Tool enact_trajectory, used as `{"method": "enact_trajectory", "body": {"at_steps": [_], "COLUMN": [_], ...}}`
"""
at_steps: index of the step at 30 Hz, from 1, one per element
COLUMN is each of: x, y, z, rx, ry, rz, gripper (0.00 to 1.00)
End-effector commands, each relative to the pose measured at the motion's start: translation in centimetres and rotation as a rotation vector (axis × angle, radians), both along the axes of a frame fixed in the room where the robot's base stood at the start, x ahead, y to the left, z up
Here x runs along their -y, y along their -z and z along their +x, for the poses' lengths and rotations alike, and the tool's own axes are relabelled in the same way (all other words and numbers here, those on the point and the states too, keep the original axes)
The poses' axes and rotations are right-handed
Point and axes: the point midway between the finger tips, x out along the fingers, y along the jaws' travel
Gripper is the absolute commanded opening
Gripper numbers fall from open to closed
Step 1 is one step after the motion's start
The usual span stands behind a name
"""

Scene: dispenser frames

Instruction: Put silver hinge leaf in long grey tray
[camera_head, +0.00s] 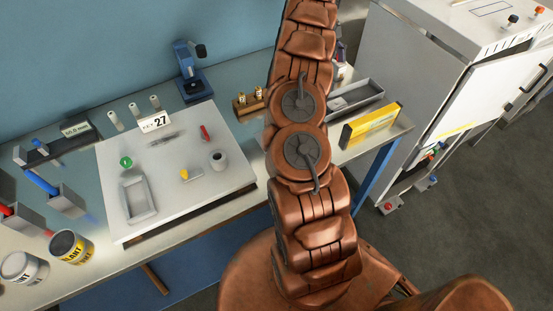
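A small flat grey metal piece (163,138), which looks like the silver hinge leaf, lies near the back of the white board, just in front of the "27" card. It is too small for me to make out its details. Another long grey tray (372,90) stands on the bench to the right, partly hidden behind my arm. My arm rises through the middle of the view and leaves at the top edge. My gripper is out of view.
A blue microscope (192,80) stands behind. Cans (72,248) stand at front left, a yellow box (371,125) at right.

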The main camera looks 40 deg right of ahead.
Motion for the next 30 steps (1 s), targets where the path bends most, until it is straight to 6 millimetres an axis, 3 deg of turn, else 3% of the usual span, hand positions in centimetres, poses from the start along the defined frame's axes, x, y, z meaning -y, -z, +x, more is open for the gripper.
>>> {"method": "enact_trajectory", "body": {"at_steps": [7, 15, 23, 30], "x": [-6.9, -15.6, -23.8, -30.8], "y": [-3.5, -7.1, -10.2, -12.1], "z": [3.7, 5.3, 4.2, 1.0], "rx": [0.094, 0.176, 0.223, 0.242], "ry": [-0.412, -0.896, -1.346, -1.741], "rz": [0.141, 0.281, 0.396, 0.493], "gripper": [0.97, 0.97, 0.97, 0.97]}}
